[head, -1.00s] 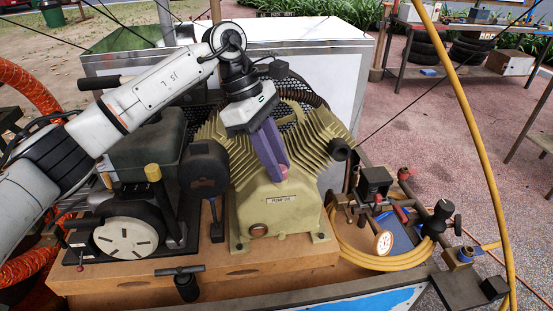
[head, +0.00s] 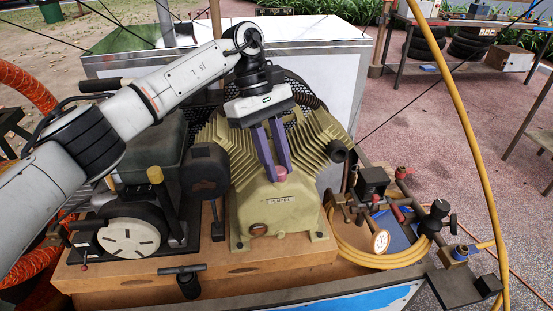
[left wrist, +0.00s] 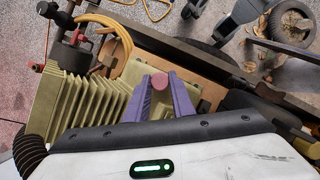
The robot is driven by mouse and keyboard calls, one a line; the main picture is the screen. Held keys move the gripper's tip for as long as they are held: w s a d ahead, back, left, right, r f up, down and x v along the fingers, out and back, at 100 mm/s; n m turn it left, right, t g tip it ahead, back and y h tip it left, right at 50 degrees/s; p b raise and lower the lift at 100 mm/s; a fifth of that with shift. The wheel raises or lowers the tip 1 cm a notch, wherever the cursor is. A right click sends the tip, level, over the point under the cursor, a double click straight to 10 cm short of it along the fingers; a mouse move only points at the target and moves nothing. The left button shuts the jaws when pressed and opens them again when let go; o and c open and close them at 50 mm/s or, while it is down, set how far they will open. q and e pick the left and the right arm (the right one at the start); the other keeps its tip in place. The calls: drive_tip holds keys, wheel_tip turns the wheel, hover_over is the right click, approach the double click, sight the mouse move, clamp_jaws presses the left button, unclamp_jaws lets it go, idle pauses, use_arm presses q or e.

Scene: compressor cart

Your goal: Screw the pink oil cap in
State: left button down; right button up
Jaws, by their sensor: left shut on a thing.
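The pink oil cap (head: 281,174) sits at the top front of the olive-green pump block (head: 262,208), above its nameplate. In the left wrist view the cap (left wrist: 160,81) shows between the two purple fingertips. My left gripper (head: 280,172) comes down from above with its purple fingers on either side of the cap, shut on it. The fingers hide part of the cap, and I cannot tell how deep it sits in the block. My right gripper is not in view.
A black filter housing (head: 206,170) stands close to the left of the pump. A coiled yellow hose (head: 355,250), a gauge (head: 381,241) and valves lie to the right. The pump's cooling fins (head: 318,140) rise behind the fingers.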

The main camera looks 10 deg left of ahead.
use_arm(q)
drive_tip(key=shift+w+d+r+m, duration=0.1)
drive_tip(key=shift+r+m, duration=0.1)
drive_tip(key=shift+m, duration=0.5)
drive_tip(key=shift+f+m+g+y+p, duration=0.1)
drive_tip(key=shift+m+g+y+p, duration=0.3)
drive_tip(key=shift+m, duration=0.4)
drive_tip(key=c, duration=1.1)
unclamp_jaws()
drive_tip(key=shift+f, duration=0.1)
drive_tip(key=shift+r, duration=3)
